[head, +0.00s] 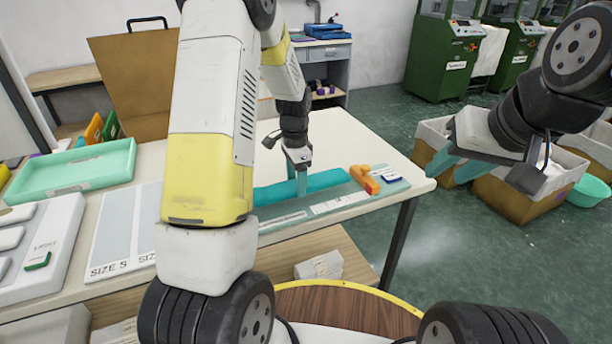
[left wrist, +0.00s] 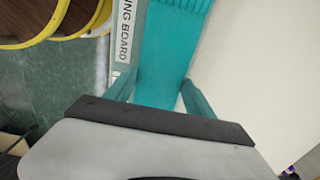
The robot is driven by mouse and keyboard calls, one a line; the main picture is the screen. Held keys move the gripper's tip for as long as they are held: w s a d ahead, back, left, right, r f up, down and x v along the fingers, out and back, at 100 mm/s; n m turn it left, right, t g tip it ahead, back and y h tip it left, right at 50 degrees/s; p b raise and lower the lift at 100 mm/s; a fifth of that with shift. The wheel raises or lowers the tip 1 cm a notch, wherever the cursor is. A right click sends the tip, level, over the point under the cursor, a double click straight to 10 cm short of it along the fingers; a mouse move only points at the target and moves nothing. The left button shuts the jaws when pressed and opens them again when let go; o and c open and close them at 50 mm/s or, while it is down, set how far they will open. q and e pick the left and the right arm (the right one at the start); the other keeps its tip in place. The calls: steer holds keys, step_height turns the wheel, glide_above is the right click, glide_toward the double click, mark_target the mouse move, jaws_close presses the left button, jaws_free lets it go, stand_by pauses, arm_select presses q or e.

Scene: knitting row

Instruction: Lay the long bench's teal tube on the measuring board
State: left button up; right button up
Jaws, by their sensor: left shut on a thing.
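The teal tube (head: 330,181) lies flat at the long bench's (head: 352,140) right part, along the back of the measuring board (head: 392,187). The board is a grey-green strip with white labels. In the left wrist view, the teal ribbed tube (left wrist: 172,45) runs between my fingers, beside the lettered board edge (left wrist: 124,40). I cannot tell how much of the tube rests on the board. My left gripper (head: 301,186) points down, shut on the tube; its fingers also show in the wrist view (left wrist: 158,92). My right gripper (head: 492,190) is open and empty, off the bench's right end.
An orange block (head: 364,180) and a blue-and-white piece (head: 385,174) sit at the board's right end. A mint tray (head: 75,168), a size sheet (head: 125,225) and a white panel (head: 40,245) occupy the bench's left. Cardboard bins (head: 520,192) stand at right.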

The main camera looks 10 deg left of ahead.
arm_select(q)
steer(key=shift+f, duration=1.5)
steer(key=o, duration=1.3)
steer(key=shift+f, duration=0.1)
step_height(320, 180, up, 11)
steer(key=s+r+n+t, duration=0.1)
steer(key=s+r+n, duration=0.3)
steer(key=r, duration=0.5)
steer(key=s+r+n+t, duration=0.1)
steer(key=s+r+n, duration=0.1)
steer(key=s, duration=0.4)
steer(key=s+d+r+n+t+h, duration=0.1)
steer(key=s+r+n+t, duration=0.1)
steer(key=s, duration=0.5)
steer(key=s+d+r+n+t+h, duration=0.1)
steer(key=s+r+n+t, duration=0.1)
steer(key=s+r, duration=0.2)
steer(key=shift+s+d+r+n, duration=0.15)
steer(key=shift+s+n, duration=0.15)
steer(key=shift+s, duration=1.4)
